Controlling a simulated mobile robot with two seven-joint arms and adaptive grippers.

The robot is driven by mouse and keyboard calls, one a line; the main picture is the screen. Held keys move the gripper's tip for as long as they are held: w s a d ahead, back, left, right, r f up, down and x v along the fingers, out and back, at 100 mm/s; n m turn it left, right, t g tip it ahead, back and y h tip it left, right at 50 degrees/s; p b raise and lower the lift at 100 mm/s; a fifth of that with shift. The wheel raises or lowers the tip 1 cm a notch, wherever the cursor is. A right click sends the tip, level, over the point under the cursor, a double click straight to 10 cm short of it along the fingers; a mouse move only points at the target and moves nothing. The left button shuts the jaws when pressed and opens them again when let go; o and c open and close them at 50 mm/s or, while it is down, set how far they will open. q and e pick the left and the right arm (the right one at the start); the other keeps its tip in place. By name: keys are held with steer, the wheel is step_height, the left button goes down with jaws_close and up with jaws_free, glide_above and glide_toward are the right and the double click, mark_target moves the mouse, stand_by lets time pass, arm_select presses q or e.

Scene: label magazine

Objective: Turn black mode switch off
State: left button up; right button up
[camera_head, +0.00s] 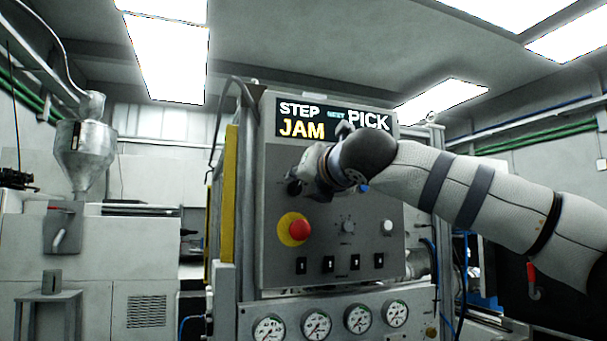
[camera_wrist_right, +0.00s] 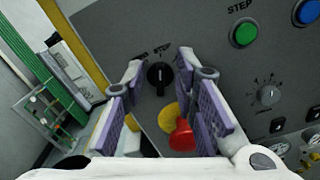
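The black mode switch (camera_wrist_right: 159,78) is a round black knob with a pale mark, on the grey control panel (camera_head: 328,262). In the right wrist view it lies between the fingertips of my right gripper (camera_wrist_right: 161,62), with a gap to both. The fingers are spread open and hold nothing. In the head view my right gripper (camera_head: 303,182) is at the panel's upper left, below the display, and it largely hides the switch there. I cannot tell how far the fingertips are from the panel face. My left gripper is not in view.
A red mushroom button (camera_head: 299,229) on a yellow disc sticks out just below the gripper. A dial (camera_head: 347,227), a white button (camera_head: 388,227) and several small black switches are nearby. The display (camera_head: 335,119) reads STEP, JAM, NEXT PICK. Gauges (camera_head: 317,324) sit below.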

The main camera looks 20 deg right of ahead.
steer(key=shift+w, duration=0.25)
steer(key=shift+f, duration=0.1)
jaws_close()
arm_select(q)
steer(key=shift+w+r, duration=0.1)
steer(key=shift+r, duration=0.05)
